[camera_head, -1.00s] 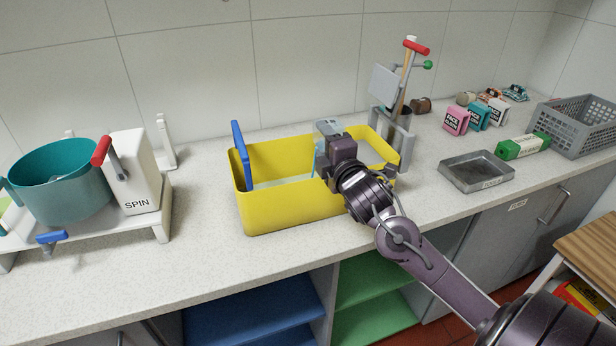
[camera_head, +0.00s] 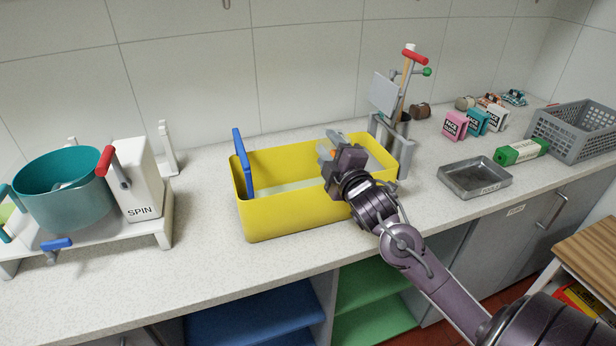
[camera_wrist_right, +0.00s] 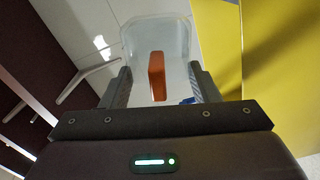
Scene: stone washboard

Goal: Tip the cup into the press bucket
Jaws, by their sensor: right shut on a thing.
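My right gripper (camera_wrist_right: 160,90) is shut on a pale translucent cup (camera_wrist_right: 135,40). An orange strip shows at the cup, between the fingers; I cannot tell if it is inside or on the wall. In the head view the right gripper (camera_head: 335,146) is over the right half of the yellow tub (camera_head: 290,218) and mostly hides the cup. The press (camera_head: 384,92), with a red-handled lever and green knob, stands behind the tub's right end. My left gripper is out of view.
A blue board (camera_head: 241,160) stands at the tub's left end. The teal spinner bowl (camera_head: 62,195) and white SPIN box (camera_head: 137,180) are at left. A shallow metal tray (camera_head: 475,178), a green-and-white box (camera_head: 520,151) and a grey crate (camera_head: 575,130) are at right.

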